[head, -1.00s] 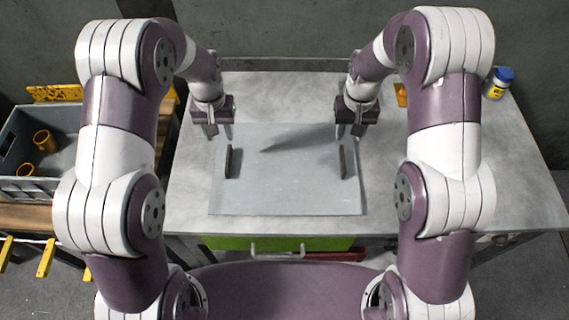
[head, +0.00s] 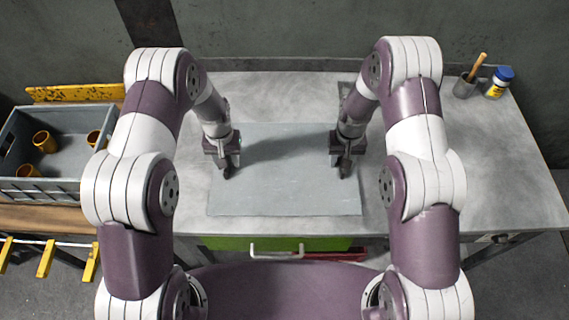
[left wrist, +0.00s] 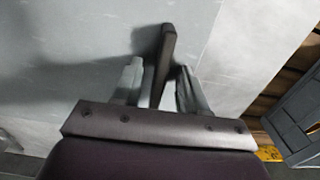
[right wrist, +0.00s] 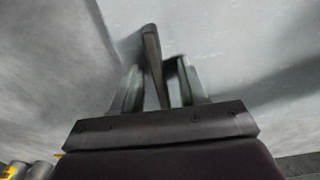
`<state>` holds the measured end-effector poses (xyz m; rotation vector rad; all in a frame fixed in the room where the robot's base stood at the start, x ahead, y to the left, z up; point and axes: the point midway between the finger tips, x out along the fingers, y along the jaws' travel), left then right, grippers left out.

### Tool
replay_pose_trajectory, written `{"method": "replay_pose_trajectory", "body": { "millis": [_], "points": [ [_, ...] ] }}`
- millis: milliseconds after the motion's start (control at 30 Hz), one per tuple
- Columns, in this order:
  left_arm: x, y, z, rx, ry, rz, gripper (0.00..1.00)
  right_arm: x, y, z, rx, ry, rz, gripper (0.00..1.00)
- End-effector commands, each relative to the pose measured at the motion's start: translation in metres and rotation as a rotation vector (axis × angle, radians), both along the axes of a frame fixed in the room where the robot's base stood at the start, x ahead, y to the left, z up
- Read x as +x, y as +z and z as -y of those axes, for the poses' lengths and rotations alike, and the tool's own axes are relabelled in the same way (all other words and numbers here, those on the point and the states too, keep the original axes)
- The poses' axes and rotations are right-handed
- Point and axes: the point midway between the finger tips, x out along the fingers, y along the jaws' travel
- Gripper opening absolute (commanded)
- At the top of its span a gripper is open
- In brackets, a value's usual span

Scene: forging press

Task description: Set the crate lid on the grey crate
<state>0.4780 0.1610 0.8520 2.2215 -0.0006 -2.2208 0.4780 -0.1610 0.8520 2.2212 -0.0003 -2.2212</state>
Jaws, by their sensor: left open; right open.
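The crate lid (head: 285,185) is a flat, light grey panel lying on the workbench in front of me, with an upright dark handle near each side. My left gripper (head: 226,168) is open at the left handle; the left wrist view shows that dark handle (left wrist: 166,55) standing between the two open fingers (left wrist: 158,88). My right gripper (head: 344,168) is open at the right handle; the right wrist view shows that handle (right wrist: 153,60) between the open fingers (right wrist: 160,88). In the head view the grippers mostly cover both handles. The grey crate (head: 40,190) stands at the left, open on top.
The workbench (head: 460,180) is clear to the right.

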Motion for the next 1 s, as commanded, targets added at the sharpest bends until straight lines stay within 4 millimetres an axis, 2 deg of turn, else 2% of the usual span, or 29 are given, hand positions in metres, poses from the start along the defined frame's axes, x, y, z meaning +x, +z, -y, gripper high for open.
{"method": "replay_pose_trajectory", "body": {
  "millis": [200,333,700,1000],
  "points": [
    [0.000,0.000,0.000,0.000,0.000,0.000,0.43,0.000,0.000,0.000,0.000,0.000,0.000,0.43],
    [0.000,0.000,0.000,0.000,0.000,0.000,0.00,0.000,0.000,0.000,0.000,0.000,0.000,0.00],
    [0.000,0.004,0.000,0.000,0.000,0.000,0.00,0.000,0.004,0.000,0.000,0.000,0.001,0.00],
    [0.000,0.048,0.000,0.000,0.000,0.000,0.00,0.000,0.049,0.000,0.000,0.000,0.001,0.00]
  ]
}}
